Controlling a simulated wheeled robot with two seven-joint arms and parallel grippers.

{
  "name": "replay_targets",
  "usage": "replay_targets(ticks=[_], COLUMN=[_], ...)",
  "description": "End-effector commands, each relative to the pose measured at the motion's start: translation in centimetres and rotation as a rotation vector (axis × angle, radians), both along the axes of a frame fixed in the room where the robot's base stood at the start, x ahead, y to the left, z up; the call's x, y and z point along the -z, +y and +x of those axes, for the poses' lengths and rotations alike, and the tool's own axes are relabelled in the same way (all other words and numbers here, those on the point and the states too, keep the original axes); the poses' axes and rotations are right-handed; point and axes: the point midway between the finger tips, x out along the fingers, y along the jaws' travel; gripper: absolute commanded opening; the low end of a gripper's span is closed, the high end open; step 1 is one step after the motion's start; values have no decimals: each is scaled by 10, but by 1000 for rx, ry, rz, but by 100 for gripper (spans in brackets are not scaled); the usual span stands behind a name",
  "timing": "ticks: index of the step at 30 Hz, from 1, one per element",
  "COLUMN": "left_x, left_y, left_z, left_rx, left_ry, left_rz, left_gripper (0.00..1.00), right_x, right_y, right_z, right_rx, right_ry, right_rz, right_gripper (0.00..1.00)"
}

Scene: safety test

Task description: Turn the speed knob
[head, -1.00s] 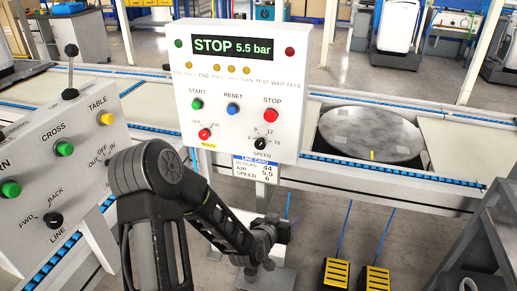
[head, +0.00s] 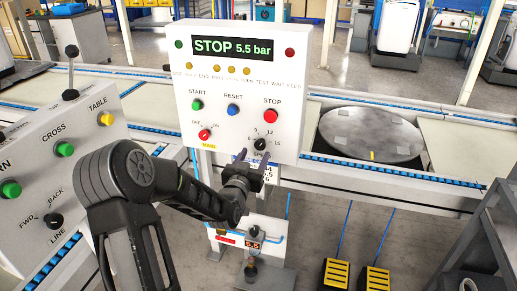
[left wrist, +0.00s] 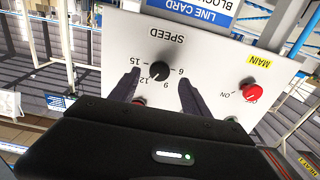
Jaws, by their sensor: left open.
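The speed knob (head: 260,144) is a small black dial at the lower right of the white control panel (head: 222,120). Its scale runs from 6 to 15. My left gripper (head: 254,159) is open and empty, just below and in front of the knob, its fingers pointing at the panel. In the left wrist view, where the panel appears upside down, the speed knob (left wrist: 159,71) lies between the two spread finger tips of the left gripper (left wrist: 159,78). I cannot tell whether either finger touches it. My right gripper is not in view.
The red MAIN knob (head: 204,134) is left of the speed knob. The red STOP button (head: 270,115) sits just above it. A second button panel (head: 50,170) stands at left. A round turntable (head: 370,136) is at right. The line card is mostly hidden behind my gripper.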

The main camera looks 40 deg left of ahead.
Motion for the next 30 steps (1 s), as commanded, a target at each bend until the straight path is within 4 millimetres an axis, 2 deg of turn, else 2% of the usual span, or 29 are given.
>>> replay_targets(ticks=[3, 9, 19, 30], left_x=[0, 0, 0, 0], left_y=[7, 14, 16, 16], left_z=[19, 41, 45, 45], left_rx=[0, 0, 1, 0], left_ry=[-1, 0, 1, 1], left_rz=[-1, 0, 0, 0], left_gripper=[55, 55, 55, 26], right_x=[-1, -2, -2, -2], right_y=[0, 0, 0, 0], right_z=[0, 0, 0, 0], right_rx=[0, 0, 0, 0], right_ry=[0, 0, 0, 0], right_rz=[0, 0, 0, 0], right_gripper=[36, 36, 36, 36])
